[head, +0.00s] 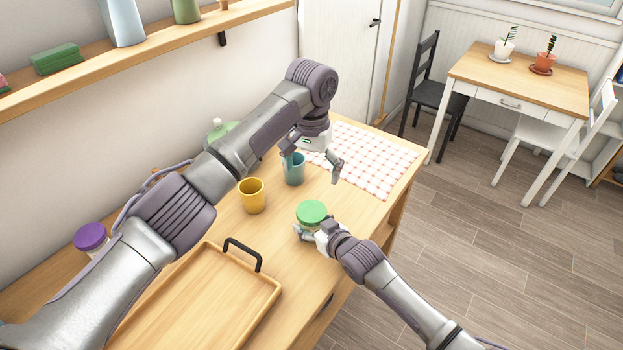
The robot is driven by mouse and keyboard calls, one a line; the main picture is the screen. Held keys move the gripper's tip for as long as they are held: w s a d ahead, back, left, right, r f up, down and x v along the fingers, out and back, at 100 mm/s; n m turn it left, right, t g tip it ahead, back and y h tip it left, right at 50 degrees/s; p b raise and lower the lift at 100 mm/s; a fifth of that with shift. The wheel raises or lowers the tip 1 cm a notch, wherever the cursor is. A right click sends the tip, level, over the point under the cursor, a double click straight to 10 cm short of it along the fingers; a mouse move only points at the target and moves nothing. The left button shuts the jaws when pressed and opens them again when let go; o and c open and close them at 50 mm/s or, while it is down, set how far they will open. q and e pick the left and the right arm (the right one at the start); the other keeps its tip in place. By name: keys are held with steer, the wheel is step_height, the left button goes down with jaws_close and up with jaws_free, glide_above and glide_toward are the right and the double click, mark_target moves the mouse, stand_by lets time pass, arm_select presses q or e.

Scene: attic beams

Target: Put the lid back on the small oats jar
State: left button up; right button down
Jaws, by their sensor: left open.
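The small oats jar (301,223) stands near the front edge of the wooden counter, mostly hidden by its green lid and my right gripper. The green lid (312,211) is on top of the jar and looks about level; how well it is seated cannot be made out. My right gripper (308,233) comes from the lower right and is around the jar, with one finger visible along its near side. My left gripper (313,162) is open and empty, pointing down beyond the jar, with one finger in front of the teal cup.
The teal cup (294,173) and a yellow cup (251,196) stand behind the jar. A wooden tray (262,285) with a black handle lies nearer. A checkered cloth (375,160) covers the far end. A purple-lidded jar (91,238) stands at left, partly behind my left arm.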

steer(key=shift+c, duration=0.3)
jaws_free()
steer(key=v, duration=1.2)
steer(key=shift+f, duration=0.1)
